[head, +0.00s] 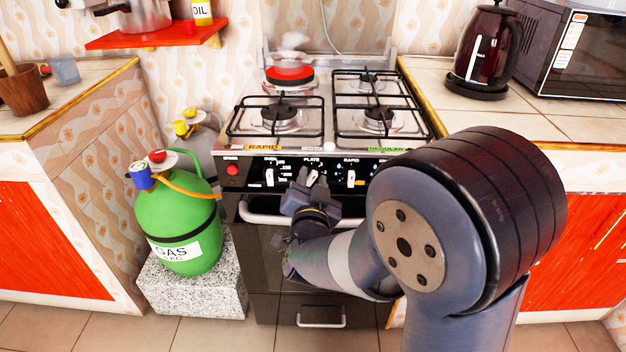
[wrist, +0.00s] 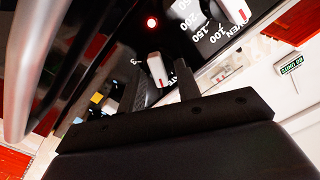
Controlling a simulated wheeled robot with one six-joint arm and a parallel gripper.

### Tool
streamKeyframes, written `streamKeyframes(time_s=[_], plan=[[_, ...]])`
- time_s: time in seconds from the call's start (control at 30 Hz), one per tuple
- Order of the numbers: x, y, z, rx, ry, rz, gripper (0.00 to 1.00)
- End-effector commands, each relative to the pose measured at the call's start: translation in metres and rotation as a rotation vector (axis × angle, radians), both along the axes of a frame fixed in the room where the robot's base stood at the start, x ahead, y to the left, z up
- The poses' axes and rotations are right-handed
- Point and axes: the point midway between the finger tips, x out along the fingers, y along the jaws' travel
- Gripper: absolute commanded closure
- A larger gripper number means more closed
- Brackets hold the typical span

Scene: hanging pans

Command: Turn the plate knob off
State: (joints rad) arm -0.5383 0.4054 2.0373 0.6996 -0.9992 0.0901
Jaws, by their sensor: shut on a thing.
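The white plate knob (head: 313,177) is on the black front panel of the stove, under the PLATE label, and looks tilted. My gripper (head: 307,190) reaches it from below and in front, shut on it. In the wrist view my gripper's two dark fingers (wrist: 161,82) stand either side of the white knob (wrist: 157,68), which has a red mark. The round hot plate (head: 290,74) at the back left of the stove glows red, with steam above it. My gripper hides the lower part of the knob in the head view.
The oven knob (head: 269,177) is left of the plate knob, and another white knob (head: 351,178) is right. The oven handle (head: 262,215) runs below the panel. A green gas bottle (head: 180,228) stands on a stone block (head: 190,287) at left.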

Motion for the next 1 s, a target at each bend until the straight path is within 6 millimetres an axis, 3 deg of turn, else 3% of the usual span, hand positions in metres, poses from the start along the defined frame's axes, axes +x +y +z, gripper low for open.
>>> streamKeyframes(time_s=[0.5, 1.0], plan=[[0.0001, 0.0027, 0.0014, -0.401, 0.014, 0.0, 0.91], [0.0002, 0.0034, 0.001, -0.532, 0.018, 0.001, 0.91]])
